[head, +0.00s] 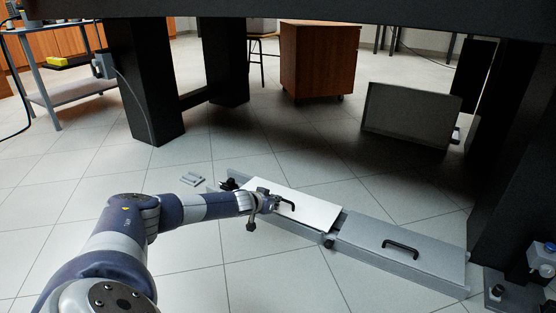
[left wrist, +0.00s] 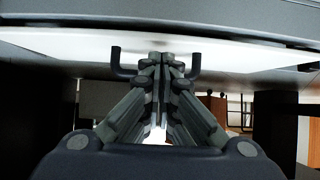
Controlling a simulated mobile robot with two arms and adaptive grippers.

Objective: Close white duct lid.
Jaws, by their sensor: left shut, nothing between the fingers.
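The white duct lid (head: 312,210) lies over the left part of a long grey floor duct (head: 232,197), with a dark gap at its right end. I cannot tell how far it stands open. Its black handle (head: 288,203) is beside my left gripper (head: 272,202). In the left wrist view the white lid (left wrist: 232,52) spans the top. The handle (left wrist: 117,66) shows on both sides of my left gripper (left wrist: 163,62), whose fingers are together and hold nothing. The fingers hide the handle's middle; contact is unclear. My right gripper is out of view.
A grey lid (head: 375,238) with a black handle (head: 400,248) covers the duct's right part. A dark table leg (head: 505,160) stands at the right, another (head: 148,85) at the back left. A small grey part (head: 192,179) lies on the tiles. The floor in front is clear.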

